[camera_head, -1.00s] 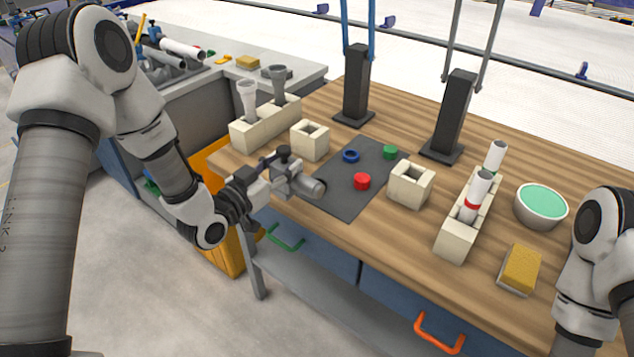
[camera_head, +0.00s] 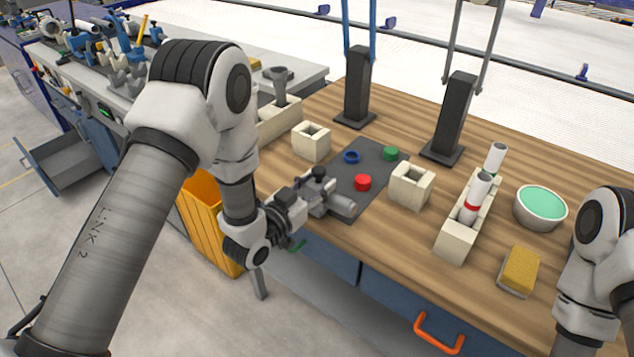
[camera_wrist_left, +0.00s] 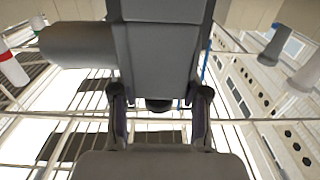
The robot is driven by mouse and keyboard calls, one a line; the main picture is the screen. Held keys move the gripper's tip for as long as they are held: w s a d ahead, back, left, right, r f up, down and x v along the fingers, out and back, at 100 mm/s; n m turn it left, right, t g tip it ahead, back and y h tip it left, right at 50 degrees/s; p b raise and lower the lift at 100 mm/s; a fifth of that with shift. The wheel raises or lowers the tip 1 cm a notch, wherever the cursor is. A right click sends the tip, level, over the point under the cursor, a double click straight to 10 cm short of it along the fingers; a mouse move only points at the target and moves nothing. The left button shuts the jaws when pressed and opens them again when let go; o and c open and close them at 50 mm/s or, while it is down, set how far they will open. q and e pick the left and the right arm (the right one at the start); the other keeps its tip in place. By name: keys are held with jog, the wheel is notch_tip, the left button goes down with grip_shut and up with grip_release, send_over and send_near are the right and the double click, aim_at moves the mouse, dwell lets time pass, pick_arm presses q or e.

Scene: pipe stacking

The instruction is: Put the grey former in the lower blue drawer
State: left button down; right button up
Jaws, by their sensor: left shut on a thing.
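In the left wrist view the large grey former (camera_wrist_left: 160,45) lies between the fingers, with a thick branch to the left. A lower drawer (camera_head: 75,165) stands pulled out of the blue cabinet at the far left, well away from the gripper. Its inside looks empty. My right arm shows at the right edge; its gripper is out of view.
The wooden table (camera_head: 400,235) holds cream blocks (camera_head: 410,187), a dark mat (camera_head: 350,165) with coloured rings, a bowl (camera_head: 540,207) and a sponge (camera_head: 520,270). A yellow bin (camera_head: 205,225) stands below its left end. Floor is clear before the open drawer.

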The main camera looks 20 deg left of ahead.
pick_arm(q)
jog(key=shift+f, duration=0.2)
jog(key=c, duration=0.7)
grip_release()
jog(key=shift+o, duration=0.6)
jog(key=shift+r, duration=0.1)
